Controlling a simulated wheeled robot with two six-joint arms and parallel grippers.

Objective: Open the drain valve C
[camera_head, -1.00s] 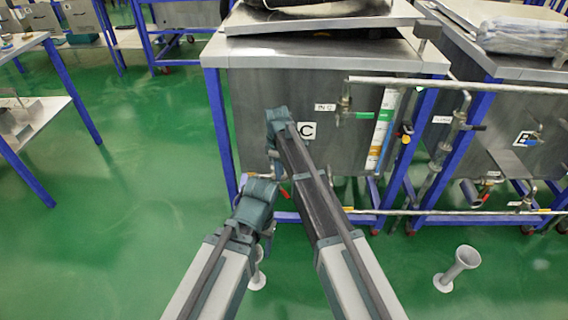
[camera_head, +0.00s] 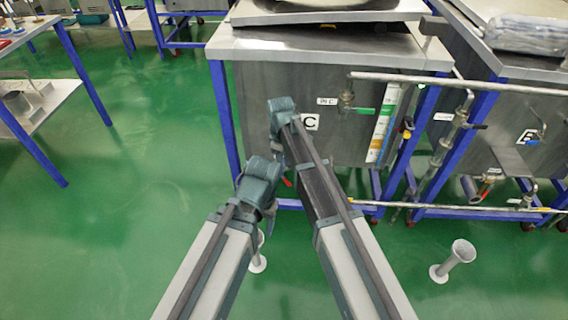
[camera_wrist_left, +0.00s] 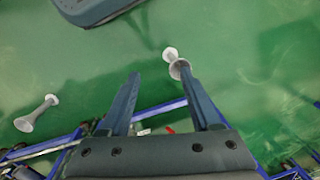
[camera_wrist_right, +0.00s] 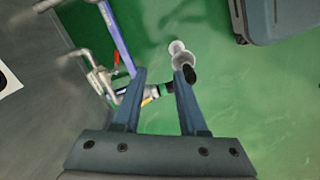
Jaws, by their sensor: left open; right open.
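Tank C (camera_head: 270,100) stands ahead with a "C" label (camera_head: 310,122) on its front. The red handle (camera_head: 287,182) of its drain valve shows low, just beyond my arms; the valve body is hidden there.
A floor funnel (camera_head: 257,262) stands below tank C, partly behind my left arm; another (camera_head: 455,258) stands to the right. A neighbouring tank stands at right. Green floor is open at left.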

